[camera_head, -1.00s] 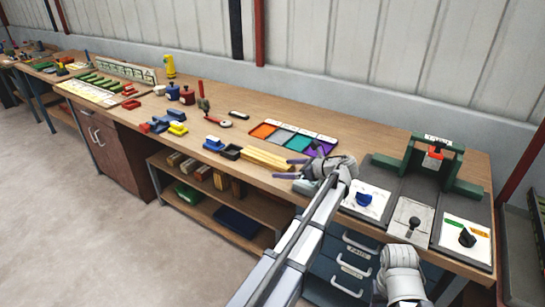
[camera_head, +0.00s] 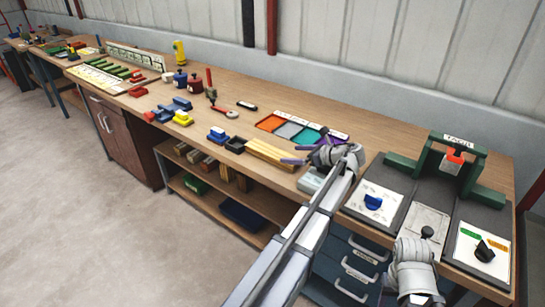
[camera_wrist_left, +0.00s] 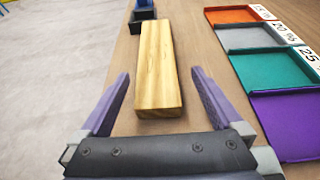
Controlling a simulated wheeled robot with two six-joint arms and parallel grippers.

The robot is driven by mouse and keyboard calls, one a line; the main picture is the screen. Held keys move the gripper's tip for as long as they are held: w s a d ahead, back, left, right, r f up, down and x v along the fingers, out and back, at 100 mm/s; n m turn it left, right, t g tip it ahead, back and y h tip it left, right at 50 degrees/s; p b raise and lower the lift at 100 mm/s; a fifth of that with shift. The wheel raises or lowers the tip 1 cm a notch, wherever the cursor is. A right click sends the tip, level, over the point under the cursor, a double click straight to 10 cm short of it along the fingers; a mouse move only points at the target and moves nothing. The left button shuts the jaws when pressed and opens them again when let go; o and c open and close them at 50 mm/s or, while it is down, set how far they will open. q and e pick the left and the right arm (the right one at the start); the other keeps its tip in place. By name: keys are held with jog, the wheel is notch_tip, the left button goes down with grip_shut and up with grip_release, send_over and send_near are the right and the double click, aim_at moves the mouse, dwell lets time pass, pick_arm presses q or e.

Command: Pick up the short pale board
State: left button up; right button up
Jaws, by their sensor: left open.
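The short pale board (camera_head: 266,153) lies flat near the front edge of the workbench, beside a dark open box. In the left wrist view the board (camera_wrist_left: 157,60) runs away from me, its near end showing between the fingers. My left gripper (camera_head: 297,155) is at the board's right end in the head view. In the left wrist view the gripper (camera_wrist_left: 160,78) is open, with a purple finger on each side of the board and a gap on both sides. I cannot tell its height over the board.
Coloured trays (camera_head: 290,130) lie just behind the board. A blue block and the dark box (camera_head: 236,145) stand at its far end. A green-framed press (camera_head: 455,160) and control panels (camera_head: 375,203) are to the right. A shelf below holds boards.

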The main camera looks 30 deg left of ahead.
aim_at(281, 155)
pick_arm(q)
jog(key=shift+s+a+f+b, duration=0.1)
jog(key=shift+a+f+b, duration=0.25)
jog(key=shift+a+b, duration=0.1)
jog(key=b+x, duration=0.1)
jog(key=x, duration=0.3)
jog(key=shift+s, duration=0.15)
jog(key=c, duration=1.5)
jog(key=shift+r, duration=0.1)
notch_tip(281, 155, up, 10)
jog(key=p, duration=0.9)
jog(key=shift+p, duration=0.3)
